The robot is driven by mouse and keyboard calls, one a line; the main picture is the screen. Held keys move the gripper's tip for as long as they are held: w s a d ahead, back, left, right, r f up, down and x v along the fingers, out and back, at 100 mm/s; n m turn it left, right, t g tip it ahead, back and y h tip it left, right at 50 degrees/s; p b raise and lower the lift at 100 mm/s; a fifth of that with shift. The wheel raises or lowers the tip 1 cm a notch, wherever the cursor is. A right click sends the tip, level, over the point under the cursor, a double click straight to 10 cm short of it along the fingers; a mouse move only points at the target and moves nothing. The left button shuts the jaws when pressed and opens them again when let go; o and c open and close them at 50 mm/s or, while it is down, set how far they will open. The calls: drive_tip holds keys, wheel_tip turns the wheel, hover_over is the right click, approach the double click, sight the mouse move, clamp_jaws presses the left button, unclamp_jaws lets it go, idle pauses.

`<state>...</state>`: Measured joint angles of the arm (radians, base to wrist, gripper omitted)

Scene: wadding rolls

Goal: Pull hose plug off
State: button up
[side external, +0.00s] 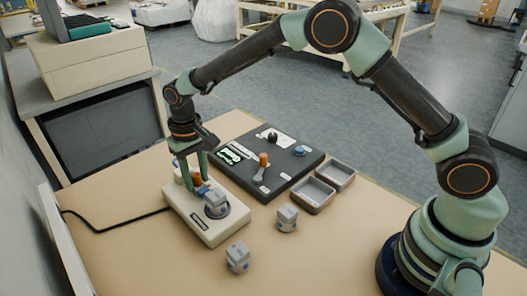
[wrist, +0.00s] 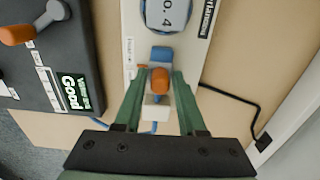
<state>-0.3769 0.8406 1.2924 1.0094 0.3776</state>
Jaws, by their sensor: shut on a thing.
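The hose plug (wrist: 160,79) shows as an orange rounded piece between my fingertips in the wrist view. A white block (wrist: 155,106) and a blue fitting (wrist: 160,53) lie in line with it. My gripper (side external: 198,183) reaches down over the back part of the pale box (side external: 217,228) and is shut on the plug. It also shows in the wrist view (wrist: 160,75). A thin blue hose (wrist: 103,121) shows beside the fingers. The fingers partly hide the plug in the side view, and I cannot tell whether it is still seated.
A grey round part (side external: 216,205) sits on the box. Two grey knobs (side external: 237,257) (side external: 287,217) lie loose in front. A black panel (side external: 245,160) with an orange-handled lever and two grey trays (side external: 313,194) stand behind. A black cable (side external: 105,228) runs left.

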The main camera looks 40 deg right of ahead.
drive_tip(key=shift+w, duration=1.5)
drive_tip(key=o, duration=0.7)
drive_tip(key=shift+r, duration=0.15)
wheel_tip(320, 180, up, 7)
